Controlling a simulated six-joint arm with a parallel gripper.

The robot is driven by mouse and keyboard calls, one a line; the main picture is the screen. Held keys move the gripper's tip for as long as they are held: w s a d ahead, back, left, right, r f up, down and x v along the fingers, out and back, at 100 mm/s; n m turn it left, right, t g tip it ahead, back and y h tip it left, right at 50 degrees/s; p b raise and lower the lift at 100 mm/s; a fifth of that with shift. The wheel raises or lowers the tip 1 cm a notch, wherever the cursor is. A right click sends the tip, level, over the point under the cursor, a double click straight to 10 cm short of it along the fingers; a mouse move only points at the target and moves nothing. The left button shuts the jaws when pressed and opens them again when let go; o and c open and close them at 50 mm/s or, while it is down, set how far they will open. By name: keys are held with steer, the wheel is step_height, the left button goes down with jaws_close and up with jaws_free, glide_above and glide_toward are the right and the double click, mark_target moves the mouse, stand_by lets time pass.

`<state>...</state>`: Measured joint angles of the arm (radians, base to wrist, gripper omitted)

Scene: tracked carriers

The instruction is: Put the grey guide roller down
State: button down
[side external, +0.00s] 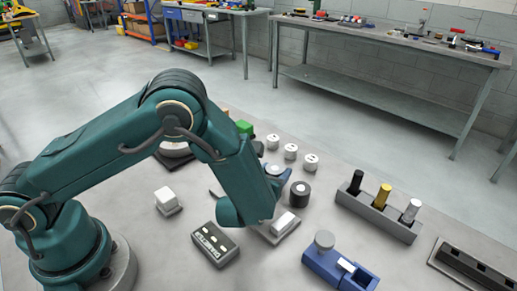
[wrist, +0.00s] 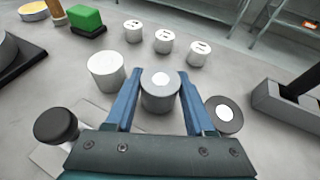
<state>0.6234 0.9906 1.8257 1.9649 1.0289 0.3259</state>
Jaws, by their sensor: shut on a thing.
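My gripper (wrist: 160,100) is shut on the grey guide roller (wrist: 160,92), a grey cylinder with a pale round centre on top. It stands upright between the two blue fingers in the wrist view. In the side view the arm mostly hides it, and one blue finger shows beside the wrist. I cannot tell whether its underside touches the table. A darker roller with a white centre (wrist: 224,116) stands just right of the right finger, and it also shows in the side view (side external: 299,194).
Three small white cylinders (side external: 291,152) stand beyond the gripper, with a green block (wrist: 85,19) to their left. A white cylinder (wrist: 105,72) is left of the fingers. A rack of pins (side external: 376,219) and a blue fixture (side external: 328,264) stand to the right. Bare table lies between.

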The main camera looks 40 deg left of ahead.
steer(key=shift+f, duration=0.3)
steer(key=shift+c, duration=1.3)
jaws_free()
steer(key=shift+f, duration=0.2)
steer(key=shift+o, duration=0.4)
steer(key=shift+v, duration=2.6)
